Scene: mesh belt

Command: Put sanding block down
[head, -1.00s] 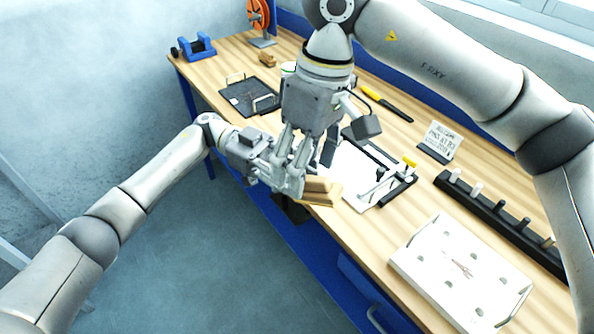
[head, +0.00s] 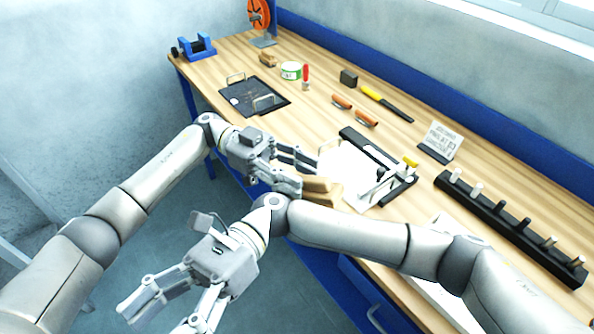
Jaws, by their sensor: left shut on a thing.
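The sanding block (head: 322,190), a tan wooden block, is at the front edge of the workbench in the middle of the head view. My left gripper (head: 300,176) is shut on it, with the fingers reaching in from the left. Whether the block touches the bench top (head: 222,75) is hard to tell. My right gripper (head: 155,318) is open and empty, low in the view and in front of the bench, well away from the block.
A white sheet with a black-framed fixture (head: 378,165) lies just behind the block. A black tray (head: 255,97) is farther left. A black peg rail (head: 510,225) stands at right. My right arm covers most of a white panel. Orange-handled tools (head: 366,118) lie at the back.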

